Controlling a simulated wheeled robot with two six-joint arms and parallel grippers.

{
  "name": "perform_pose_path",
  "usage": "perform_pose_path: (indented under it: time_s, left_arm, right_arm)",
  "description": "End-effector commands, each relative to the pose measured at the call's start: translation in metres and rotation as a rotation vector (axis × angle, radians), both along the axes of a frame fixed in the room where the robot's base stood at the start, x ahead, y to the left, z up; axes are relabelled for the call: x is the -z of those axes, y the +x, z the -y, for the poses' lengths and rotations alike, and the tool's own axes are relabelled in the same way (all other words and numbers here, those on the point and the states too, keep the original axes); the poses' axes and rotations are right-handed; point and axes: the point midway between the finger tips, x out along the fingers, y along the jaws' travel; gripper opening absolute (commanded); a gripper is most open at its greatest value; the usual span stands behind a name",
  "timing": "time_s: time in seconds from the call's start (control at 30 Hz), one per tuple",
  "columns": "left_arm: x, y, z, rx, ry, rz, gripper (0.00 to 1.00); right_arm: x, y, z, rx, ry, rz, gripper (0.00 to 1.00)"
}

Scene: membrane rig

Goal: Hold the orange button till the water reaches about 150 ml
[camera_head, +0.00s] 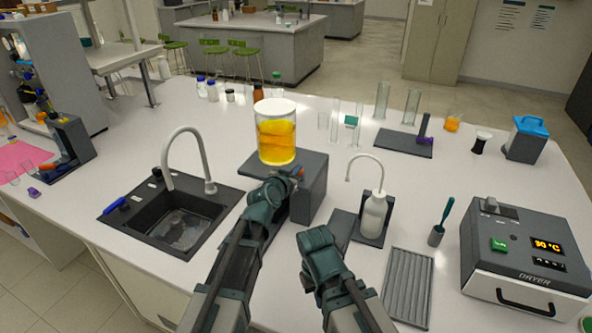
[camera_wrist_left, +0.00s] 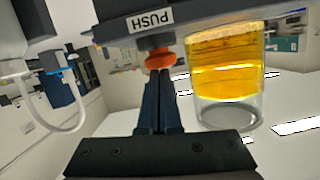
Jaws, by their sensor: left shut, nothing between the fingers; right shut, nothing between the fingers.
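The orange button (camera_wrist_left: 160,60) sits beside a "PUSH" label in the left wrist view; in the head view a bit of orange (camera_head: 297,172) shows at my left gripper. My left gripper (camera_head: 288,178) is shut and empty. Its fingertips (camera_wrist_left: 160,76) meet the button's face and seem to touch it; I cannot tell how far it is pressed. No volume marks are readable. My right gripper (camera_head: 316,238) is shut and empty.
A sink (camera_head: 180,220) with a tap lies left of the rig. A white wash bottle (camera_head: 374,215), a ribbed grey tray (camera_head: 408,285) and a dryer (camera_head: 525,250) stand to the right. Glassware stands behind. Some white bench is bare between them.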

Motion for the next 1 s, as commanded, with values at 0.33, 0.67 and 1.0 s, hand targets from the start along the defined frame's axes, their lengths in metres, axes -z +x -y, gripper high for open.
perform_pose_path:
  time_s: [0.33,0.67,1.0]
  left_arm:
    - [0.0179,-0.0008,-0.0012,0.002,0.004,-0.004,0.0]
    - [0.0189,-0.0016,-0.0023,0.001,0.007,-0.004,0.0]
    - [0.0193,-0.0022,-0.0031,0.0,0.007,-0.004,0.0]
  right_arm:
    - [0.0168,0.0,0.0,0.001,0.0,0.0,0.0]
    - [0.0177,0.0,0.0,0.001,0.0,0.0,0.0]
    - [0.0181,0.0,0.0,0.001,0.0,0.0,0.0]
